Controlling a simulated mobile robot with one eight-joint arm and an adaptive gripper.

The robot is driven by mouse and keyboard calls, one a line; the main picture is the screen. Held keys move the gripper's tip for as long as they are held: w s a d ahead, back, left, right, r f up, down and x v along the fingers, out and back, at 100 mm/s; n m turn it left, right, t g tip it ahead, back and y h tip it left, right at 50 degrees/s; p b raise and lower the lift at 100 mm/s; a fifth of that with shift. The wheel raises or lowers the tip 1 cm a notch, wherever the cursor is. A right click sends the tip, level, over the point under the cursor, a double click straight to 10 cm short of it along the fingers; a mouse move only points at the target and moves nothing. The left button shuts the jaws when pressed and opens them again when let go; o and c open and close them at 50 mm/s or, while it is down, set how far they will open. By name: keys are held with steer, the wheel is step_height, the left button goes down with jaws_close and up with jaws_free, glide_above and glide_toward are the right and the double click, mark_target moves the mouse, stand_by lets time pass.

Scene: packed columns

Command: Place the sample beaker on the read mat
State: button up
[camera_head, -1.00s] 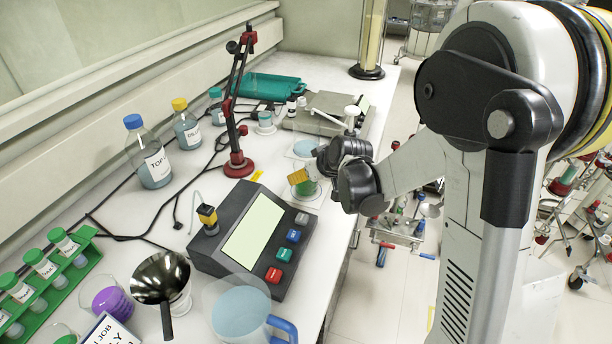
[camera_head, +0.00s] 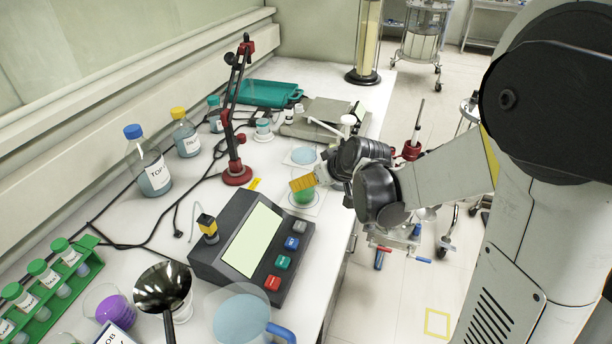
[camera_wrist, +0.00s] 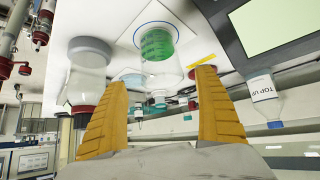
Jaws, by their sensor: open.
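A clear beaker with green liquid (camera_head: 304,197) stands upright on a pale square mat (camera_head: 318,209) beside the console. A second beaker with blue liquid (camera_head: 303,156) stands on another pale square behind it. No label shows which is the sample beaker. My gripper (camera_wrist: 162,78) is open and empty. In the wrist view the green beaker (camera_wrist: 157,46) appears beyond and between the yellow fingertips, apart from them. In the head view a yellow finger overlaps the beaker's upper part, and my wrist hides the area to its right.
A dark console (camera_head: 250,242) with coloured buttons stands in front. A red-based stand (camera_head: 238,174) is left of the beaker, and a balance (camera_head: 322,118) is behind.

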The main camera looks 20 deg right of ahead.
steer(key=s+r+m+h, duration=0.1)
steer(key=s+r, duration=0.3)
steer(key=s, duration=0.8)
steer(key=s+a+r+m+g+h+p, duration=0.1)
steer(key=s+r, duration=0.4)
steer(key=s, duration=0.7)
steer(key=shift+s+a+m+g, duration=0.15)
steer(key=shift+s+m+g, duration=0.2)
steer(key=shift+m, duration=0.35)
steer(key=shift+f+b, duration=0.5)
